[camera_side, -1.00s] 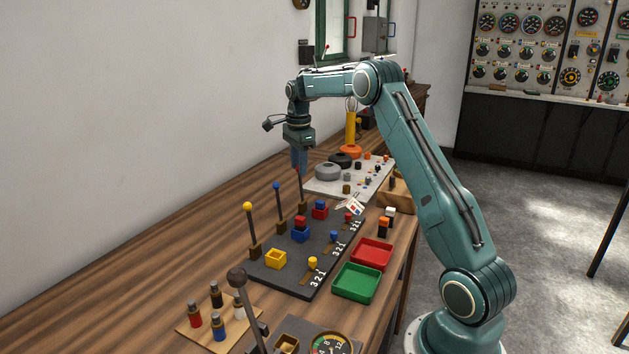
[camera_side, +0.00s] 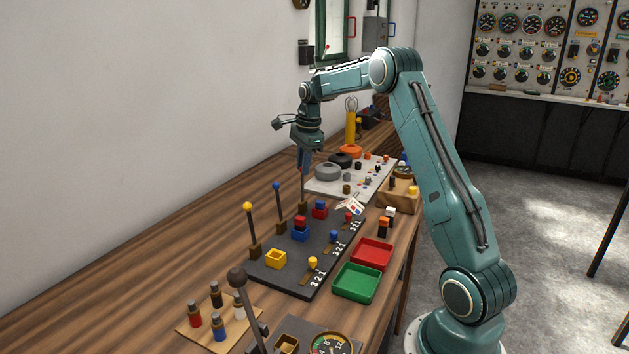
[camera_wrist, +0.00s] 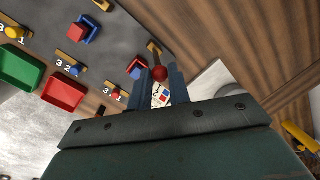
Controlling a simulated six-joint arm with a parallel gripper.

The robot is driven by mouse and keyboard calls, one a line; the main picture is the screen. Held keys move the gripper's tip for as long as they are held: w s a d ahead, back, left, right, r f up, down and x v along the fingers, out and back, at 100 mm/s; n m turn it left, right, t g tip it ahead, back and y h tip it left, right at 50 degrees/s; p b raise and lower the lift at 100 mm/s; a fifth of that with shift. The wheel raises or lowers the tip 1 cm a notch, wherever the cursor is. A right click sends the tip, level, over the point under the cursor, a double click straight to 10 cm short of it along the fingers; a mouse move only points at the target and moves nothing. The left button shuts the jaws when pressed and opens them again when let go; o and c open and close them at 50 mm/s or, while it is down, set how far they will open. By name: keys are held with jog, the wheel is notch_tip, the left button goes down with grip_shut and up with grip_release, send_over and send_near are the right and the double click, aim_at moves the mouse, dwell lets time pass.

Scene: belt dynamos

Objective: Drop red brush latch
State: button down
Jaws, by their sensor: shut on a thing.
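My gripper (camera_side: 303,168) is shut on the red knob of a tall lever (camera_side: 302,188), at the far end of the dark board (camera_side: 262,278). In the wrist view the red knob (camera_wrist: 160,74) sits between the two blue fingers, and its rod runs to a brown base. In the side view the fingers mostly hide the knob, and the rod stands nearly upright. A small red-knobbed slider (camera_side: 348,217) sits near the board's right edge beside the figures 3 2 1; it also shows in the wrist view (camera_wrist: 116,95).
Tall blue-knobbed (camera_side: 277,187) and yellow-knobbed (camera_side: 247,207) levers stand nearer the camera. A red box (camera_side: 320,212), a blue box (camera_side: 300,236) and a yellow box (camera_side: 276,260) are on the board. Red (camera_side: 372,265) and green (camera_side: 344,294) trays lie to the right.

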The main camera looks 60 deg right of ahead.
jog(key=shift+s+f+t, duration=0.25)
jog(key=shift+s+t, duration=0.6)
jog(key=shift+s, duration=0.05)
jog(key=shift+s+f+t, duration=0.2)
jog(key=shift+s+t, duration=0.6)
jog(key=shift+s, duration=0.1)
jog(key=shift+s+f+t, duration=0.25)
jog(key=shift+s+t, duration=0.6)
jog(key=shift+s, duration=0.05)
jog(key=shift+s+f, duration=1.4)
jog(key=shift+f, duration=0.2)
jog(key=shift+s+f, duration=1.35)
jog(key=shift+f, duration=0.2)
jog(key=c, duration=1.3)
grip_release()
jog(key=shift+w+r, duration=0.1)
jog(key=shift+r, duration=0.1)
